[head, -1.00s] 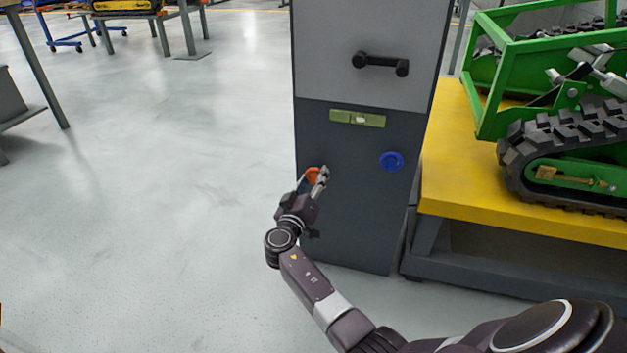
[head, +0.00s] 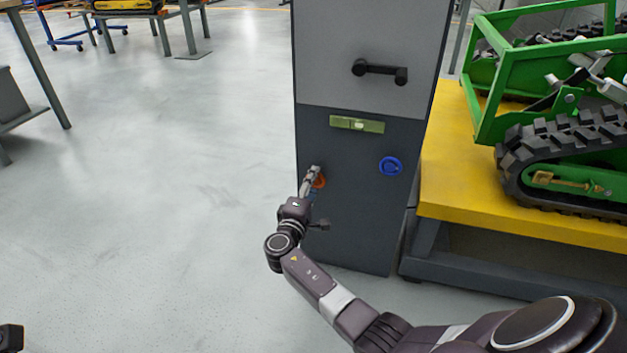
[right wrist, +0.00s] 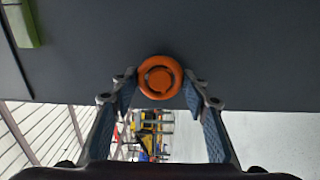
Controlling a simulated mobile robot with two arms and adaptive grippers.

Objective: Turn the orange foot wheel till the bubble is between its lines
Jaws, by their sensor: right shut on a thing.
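The orange foot wheel (head: 320,182) is low on the left of the dark cabinet front, partly hidden by my right gripper (head: 312,172). In the right wrist view the orange wheel (right wrist: 160,77) sits between the two fingertips of my right gripper (right wrist: 160,84), which is shut on it. The green level vial (head: 375,127) is above, on the cabinet front. Its pale bubble (head: 357,125) shows near the vial's middle. The lines are too small to tell exactly where the bubble lies between them.
A blue wheel (head: 390,166) is to the right on the same front. A black handle (head: 380,72) is on the grey panel above. A yellow-topped bench (head: 455,190) with a green tracked carrier (head: 570,180) stands close at right.

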